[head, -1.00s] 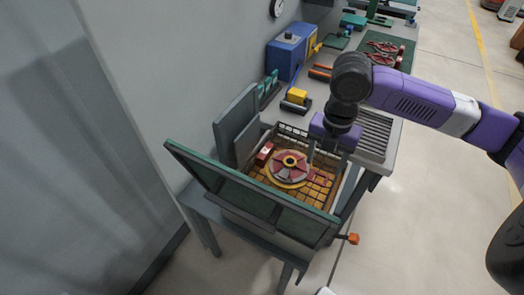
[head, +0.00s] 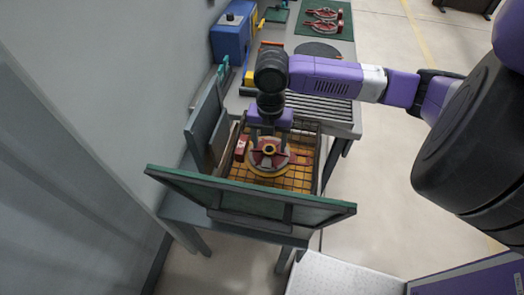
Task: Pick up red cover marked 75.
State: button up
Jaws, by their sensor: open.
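A small red block-like piece (head: 241,147) with a white mark lies at the left inside the yellow-gridded bin; the mark is too small to read as 75. Whether the fingertips touch the round piece is unclear. The gripper hides part of its far side.
The bin (head: 300,185) has a raised green-edged panel (head: 250,192) along its near side and grey upright panels (head: 205,125) on its left. A grey roller section (head: 320,108) lies behind it. A blue box (head: 231,40) stands farther back by the wall.

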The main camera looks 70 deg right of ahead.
jog(key=shift+f, duration=0.85)
jog(key=shift+c, duration=0.2)
grip_shut()
jog(key=shift+r, duration=0.1)
dwell(0.5)
